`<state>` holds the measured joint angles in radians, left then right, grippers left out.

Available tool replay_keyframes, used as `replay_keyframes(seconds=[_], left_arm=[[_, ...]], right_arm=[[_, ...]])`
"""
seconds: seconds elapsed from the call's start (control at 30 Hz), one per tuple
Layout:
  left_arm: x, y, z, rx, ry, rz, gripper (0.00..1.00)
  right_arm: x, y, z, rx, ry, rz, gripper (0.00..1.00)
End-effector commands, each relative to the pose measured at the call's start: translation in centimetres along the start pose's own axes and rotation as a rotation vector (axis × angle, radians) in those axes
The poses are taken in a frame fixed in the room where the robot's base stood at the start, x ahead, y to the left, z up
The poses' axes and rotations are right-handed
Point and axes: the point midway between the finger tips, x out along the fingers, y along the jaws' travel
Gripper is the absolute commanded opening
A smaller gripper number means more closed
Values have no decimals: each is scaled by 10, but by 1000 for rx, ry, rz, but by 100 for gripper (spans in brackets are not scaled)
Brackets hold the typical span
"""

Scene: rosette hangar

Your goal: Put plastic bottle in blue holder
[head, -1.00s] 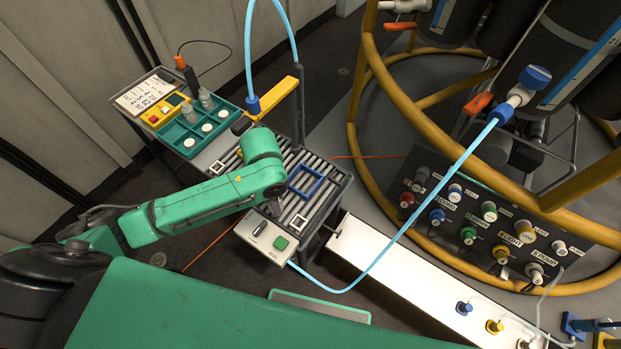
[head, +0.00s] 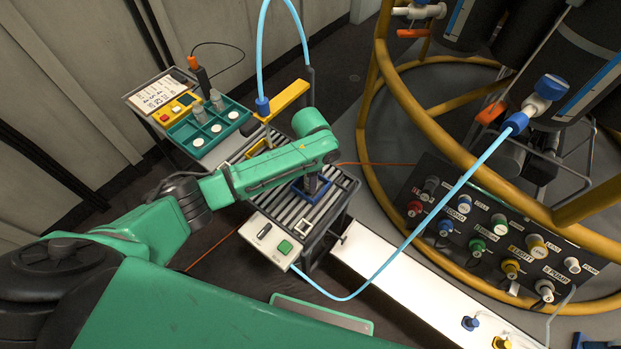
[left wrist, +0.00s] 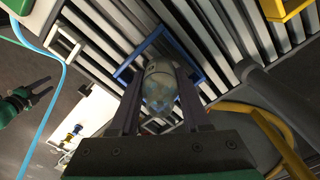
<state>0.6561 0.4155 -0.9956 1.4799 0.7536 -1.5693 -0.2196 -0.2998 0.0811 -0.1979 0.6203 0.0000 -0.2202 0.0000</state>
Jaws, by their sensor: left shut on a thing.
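The blue holder (head: 297,194) is a square blue frame lying on the roller rack. It also shows in the left wrist view (left wrist: 184,42), behind the bottle. My left gripper (head: 314,186) points down over the holder. In the left wrist view it is shut on the clear plastic bottle (left wrist: 159,92), held between its two dark fingers. The bottle lines up with the frame's opening, but I cannot tell whether its base is above or inside it. The arm hides the bottle in the head view. My right gripper (left wrist: 44,89) shows at the left wrist view's left edge, fingers apart and empty.
A white frame (head: 306,227) and a yellow frame (head: 256,148) lie on the same rollers. A green tray (head: 190,139) with grey bottles stands at the rack's far left. A yellow bar (head: 281,102) and a blue hose (head: 396,252) are close by.

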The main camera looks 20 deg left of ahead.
Motion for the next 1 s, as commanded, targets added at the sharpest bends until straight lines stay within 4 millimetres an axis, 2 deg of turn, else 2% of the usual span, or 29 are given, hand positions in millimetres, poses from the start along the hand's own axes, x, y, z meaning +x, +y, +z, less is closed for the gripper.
replay_keyframes(seconds=[0.03, 0.07, 0.1, 0.37, 0.47, 0.57, 0.8, 0.9, 1.0], left_arm=[[2, 0, 0, 0, 0, 1, 0], [2, 0, 0, 0, 0, 1, 55], [2, 0, 0, 0, 0, 1, 59], [1, 0, 0, 0, 0, 0, 59], [-6, 0, 0, 0, 2, -1, 59], [-26, 0, -1, 0, 5, -1, 59], [-91, 0, -1, 1, 4, -2, 59], [-110, 0, -1, 0, 3, 0, 59], [-119, 0, 0, -1, 2, 0, 59]], right_arm=[[1, 0, 0, -1, 0, 0, 50], [0, 0, 0, -1, 0, 0, 50], [0, 0, 0, -1, -1, 0, 50], [0, -1, 0, -3, -1, -1, 50], [-1, -1, 0, -3, -1, -1, 50], [-4, -1, 0, -3, -1, -2, 50], [-10, -1, -1, -3, -1, -2, 50], [-11, -1, -1, -3, -1, -2, 50], [-11, -1, -1, -3, -1, -2, 50]])
